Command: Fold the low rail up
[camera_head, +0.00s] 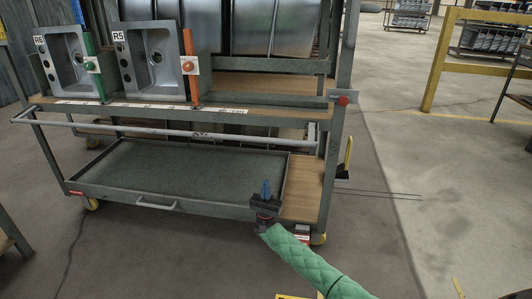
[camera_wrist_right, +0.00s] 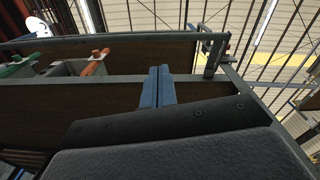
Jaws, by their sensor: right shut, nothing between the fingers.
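A light grey rail (camera_head: 180,132) runs across the front of the rack in the head view, below the upper shelf edge and above the lower tray. It sits out in front of the frame on end brackets. My right gripper (camera_head: 265,186) has blue fingers, pressed together and empty. It is in front of the lower tray's right end, below the rail and apart from it in the picture. In the right wrist view the shut fingers (camera_wrist_right: 158,72) point toward the rack. A dark bar (camera_wrist_right: 100,41) crosses there; I cannot tell whether it is the rail. My left gripper is out of view.
The lower tray (camera_head: 115,165) is empty, with a wooden board (camera_head: 300,187) at its right. Two grey sinks (camera_head: 152,75) stand on the upper shelf, with a green upright and an orange upright (camera_head: 188,42). A red knob (camera_head: 343,100) projects at right. The floor (camera_head: 420,200) at right is mostly clear.

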